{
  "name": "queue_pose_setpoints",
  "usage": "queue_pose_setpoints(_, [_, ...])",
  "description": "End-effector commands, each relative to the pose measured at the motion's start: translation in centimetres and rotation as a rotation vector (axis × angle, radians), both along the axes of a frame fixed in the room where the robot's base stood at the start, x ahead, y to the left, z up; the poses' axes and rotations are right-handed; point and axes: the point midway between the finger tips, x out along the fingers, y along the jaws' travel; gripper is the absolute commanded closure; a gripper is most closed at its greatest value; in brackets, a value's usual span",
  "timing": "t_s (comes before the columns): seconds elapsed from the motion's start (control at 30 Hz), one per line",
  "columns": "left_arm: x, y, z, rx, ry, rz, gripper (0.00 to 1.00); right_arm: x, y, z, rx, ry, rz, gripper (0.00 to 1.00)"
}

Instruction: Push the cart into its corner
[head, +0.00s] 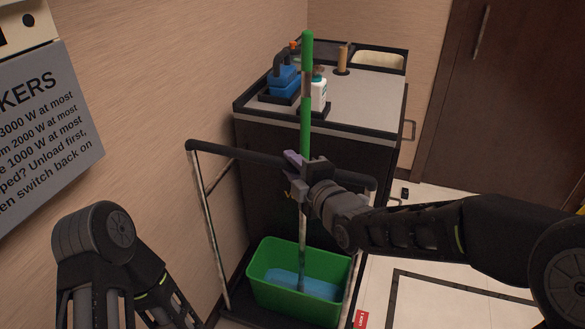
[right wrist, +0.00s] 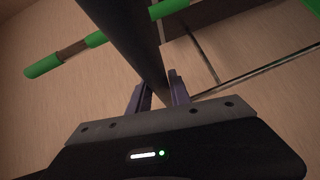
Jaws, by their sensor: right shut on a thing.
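The cart (head: 370,95) is dark with a grey top and stands against the beige left wall near the back corner. Its black handle bar (head: 240,153) runs across the near end on thin metal posts. My right gripper (head: 304,172) is shut on this bar near its middle. In the right wrist view the dark bar (right wrist: 130,40) passes between the two fingers (right wrist: 160,92). A green bucket (head: 300,306) with blue inside sits on the cart's low near platform, and a green-and-metal pole (head: 306,120) stands up from it. My left arm shows at lower left; its gripper is out of view.
Bottles (head: 318,93) and a blue container (head: 284,84) stand on the cart's top. A dark door (head: 500,100) is at back right. A dark-outlined rectangle (head: 440,305) marks the pale floor at right. A grey sign (head: 45,125) hangs at left.

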Motion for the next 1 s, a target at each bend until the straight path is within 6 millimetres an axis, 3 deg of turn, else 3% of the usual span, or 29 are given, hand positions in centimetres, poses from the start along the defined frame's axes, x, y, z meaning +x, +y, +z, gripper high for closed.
queue_pose_setpoints(0.2, [0.0,0.0,-2.6,0.001,0.0,-0.001,0.64,4.0,-1.8,-0.1,0.002,-0.013,-0.017,1.0])
queue_pose_setpoints(0.4, [0.0,0.1,-3.8,0.001,-0.001,-0.002,0.64,6.8,-2.8,0.1,0.002,-0.012,-0.018,1.0])
queue_pose_setpoints(0.8, [0.0,0.1,-3.8,0.001,-0.001,-0.002,0.64,7.2,-2.7,0.2,-0.001,-0.006,-0.011,1.0])
queue_pose_setpoints(0.83, [0.0,0.1,-3.8,0.001,-0.001,-0.002,0.64,7.3,-2.8,0.2,0.0,-0.007,-0.012,0.73])
queue_pose_setpoints(1.0, [0.0,0.1,-3.8,0.001,-0.001,-0.002,0.64,7.3,-2.7,0.3,0.0,-0.007,-0.012,0.59])
